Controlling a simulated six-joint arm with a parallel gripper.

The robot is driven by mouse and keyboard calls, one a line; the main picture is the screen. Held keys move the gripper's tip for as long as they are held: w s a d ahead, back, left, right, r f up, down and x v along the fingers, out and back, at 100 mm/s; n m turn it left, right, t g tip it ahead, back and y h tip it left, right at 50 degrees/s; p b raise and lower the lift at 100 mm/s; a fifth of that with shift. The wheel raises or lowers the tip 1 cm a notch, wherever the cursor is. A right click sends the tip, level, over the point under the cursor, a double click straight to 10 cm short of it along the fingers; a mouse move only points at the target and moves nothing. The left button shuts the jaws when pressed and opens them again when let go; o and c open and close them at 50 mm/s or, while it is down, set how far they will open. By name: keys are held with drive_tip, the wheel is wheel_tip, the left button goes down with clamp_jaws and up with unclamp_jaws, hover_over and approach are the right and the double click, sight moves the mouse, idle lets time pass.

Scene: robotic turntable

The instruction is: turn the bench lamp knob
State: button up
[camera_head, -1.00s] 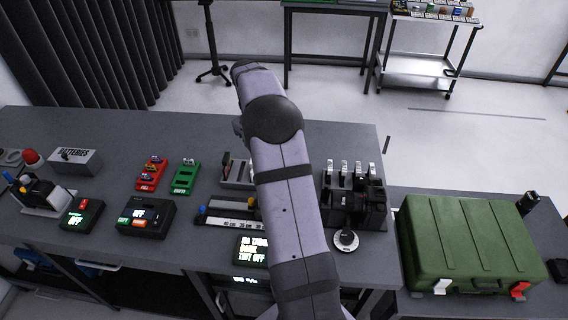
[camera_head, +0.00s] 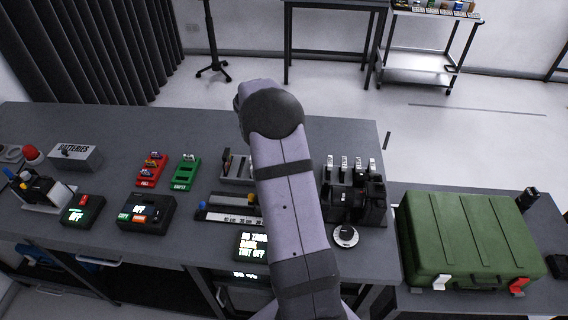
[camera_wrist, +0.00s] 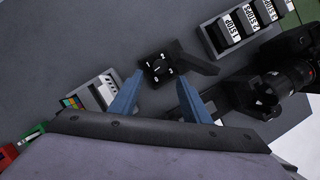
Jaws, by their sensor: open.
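In the wrist view, a small black square block (camera_wrist: 158,68) with white marks lies between and just beyond my fingertips. It looks like a knob on its base, but I cannot be sure that it is the bench lamp knob. My gripper (camera_wrist: 160,79) is open, its two blue fingers apart on either side of the block. I cannot tell whether they touch it. In the head view my arm hides the gripper and this block. A round dial (camera_head: 345,236) with a pale rim sits near the bench's front edge, right of my arm.
A dark bar (camera_wrist: 196,65) lies right of the block. A black camera (camera_wrist: 262,92) with a lens is beyond the right finger. Filter blocks (camera_wrist: 240,22) stand above. A light tray (camera_wrist: 92,92) is left. A green case (camera_head: 465,240) stands right of the bench.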

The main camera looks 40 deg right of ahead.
drive_tip(key=shift+p+x, duration=1.15)
drive_tip(key=shift+x, duration=2.5)
drive_tip(key=c, duration=1)
